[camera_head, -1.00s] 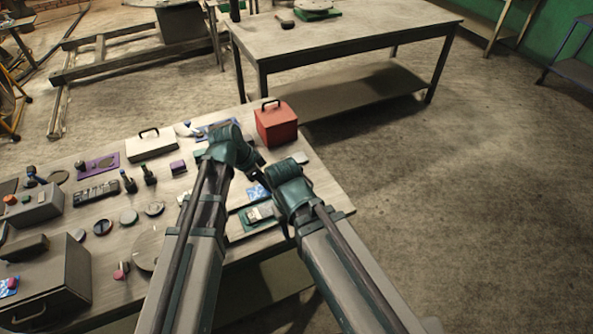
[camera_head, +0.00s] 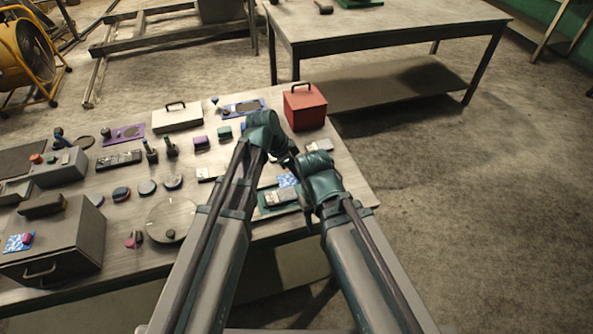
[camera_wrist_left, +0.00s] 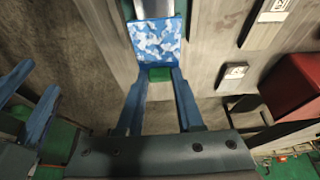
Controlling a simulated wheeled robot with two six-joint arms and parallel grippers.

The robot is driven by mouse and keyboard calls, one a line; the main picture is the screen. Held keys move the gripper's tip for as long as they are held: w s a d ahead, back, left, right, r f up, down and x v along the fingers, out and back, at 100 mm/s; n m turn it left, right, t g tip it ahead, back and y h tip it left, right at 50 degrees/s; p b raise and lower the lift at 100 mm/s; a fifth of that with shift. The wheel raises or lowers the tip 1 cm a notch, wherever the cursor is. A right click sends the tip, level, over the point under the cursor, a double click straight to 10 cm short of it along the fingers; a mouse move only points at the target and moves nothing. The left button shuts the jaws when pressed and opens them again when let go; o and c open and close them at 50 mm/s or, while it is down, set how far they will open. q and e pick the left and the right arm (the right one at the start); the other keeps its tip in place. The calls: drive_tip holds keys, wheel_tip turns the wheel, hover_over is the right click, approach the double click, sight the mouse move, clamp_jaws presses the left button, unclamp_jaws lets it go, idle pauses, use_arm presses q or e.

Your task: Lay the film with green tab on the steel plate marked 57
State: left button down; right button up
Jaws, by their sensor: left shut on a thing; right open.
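The film (camera_wrist_left: 158,40) is a blue-and-white patterned sheet with a green tab (camera_wrist_left: 159,75). My left gripper (camera_wrist_left: 160,82) is shut on this tab, and the sheet extends beyond the fingertips. In the head view the film (camera_head: 287,181) shows as a small blue patch between my arms, near a dark plate on a green base (camera_head: 268,207). Whether the film touches anything is unclear. My right gripper (camera_wrist_left: 28,98) is open and empty at the left of the wrist view; my arm hides it in the head view. Labelled plates (camera_wrist_left: 270,18) lie nearby; I cannot read 57 on any.
A red box (camera_head: 304,108) stands at the table's back right corner. A white case (camera_head: 178,117), a round disc (camera_head: 170,218), a grey box (camera_head: 60,245) and several small items crowd the left. The floor right of the table (camera_head: 470,220) is clear.

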sight(296, 192)
use_arm(q)
drive_tip(key=shift+f+b, duration=2.9)
drive_tip(key=shift+f, duration=0.3)
drive_tip(key=shift+f, duration=0.1)
unclamp_jaws()
drive_tip(key=shift+r+p, duration=3.45)
drive_tip(key=shift+r, duration=0.1)
